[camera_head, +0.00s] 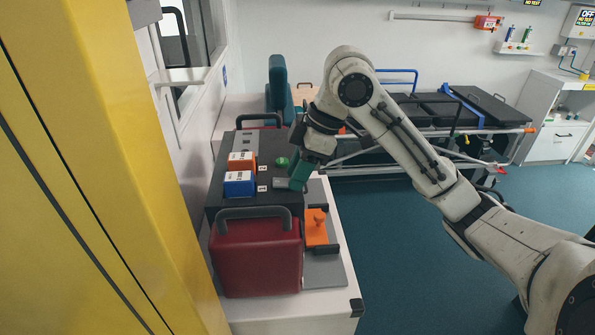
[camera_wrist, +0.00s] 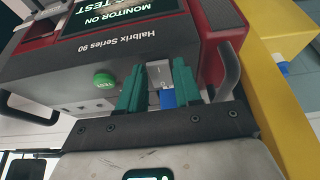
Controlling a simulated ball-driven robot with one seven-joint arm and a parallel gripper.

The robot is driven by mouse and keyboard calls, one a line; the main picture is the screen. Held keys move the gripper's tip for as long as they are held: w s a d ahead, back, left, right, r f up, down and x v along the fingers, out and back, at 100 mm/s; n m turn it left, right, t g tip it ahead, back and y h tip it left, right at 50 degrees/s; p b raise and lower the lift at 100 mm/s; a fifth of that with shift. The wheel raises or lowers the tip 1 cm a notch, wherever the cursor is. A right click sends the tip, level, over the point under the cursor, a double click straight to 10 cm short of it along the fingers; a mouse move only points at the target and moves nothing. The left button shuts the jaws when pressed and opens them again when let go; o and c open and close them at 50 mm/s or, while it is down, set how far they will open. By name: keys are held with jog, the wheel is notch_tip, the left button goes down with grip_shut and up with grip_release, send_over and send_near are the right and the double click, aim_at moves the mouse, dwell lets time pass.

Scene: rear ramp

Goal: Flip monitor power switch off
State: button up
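The monitor (camera_head: 228,200) is a dark box with red ends and handles, on a white counter. In the wrist view its front (camera_wrist: 115,72) reads "Halbrix Series 90", upside down. Its screen (camera_wrist: 118,22) reads "MONITOR ON", with a "TEST" line partly cut off. A round green button (camera_wrist: 104,80) sits left of my fingers. My gripper (camera_wrist: 158,88) is open, with its two teal fingers apart in front of the monitor. A pale grey plate (camera_wrist: 158,73) and a blue piece (camera_wrist: 167,98) show between them; I cannot tell which is the power switch. Contact is unclear.
A stretcher (camera_head: 440,110) is behind. A yellow panel (camera_head: 110,150) is at left. The teal floor is open.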

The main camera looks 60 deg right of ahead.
grip_shut()
jog(key=p, duration=0.1)
jog(key=r+g+h+p, duration=0.1)
jog(key=p, duration=0.1)
jog(key=shift+w+a+g, duration=0.2)
jog(key=shift+a+g, duration=0.05)
jog(key=shift+g, duration=0.05)
jog(key=shift+w+a+g+h+p, duration=0.1)
jog(key=shift+g+h+p, duration=0.2)
jog(key=shift+p, duration=0.35)
jog(key=shift+f, duration=0.25)
jog(key=o, duration=0.5)
grip_release()
jog(key=shift+r, duration=0.15)
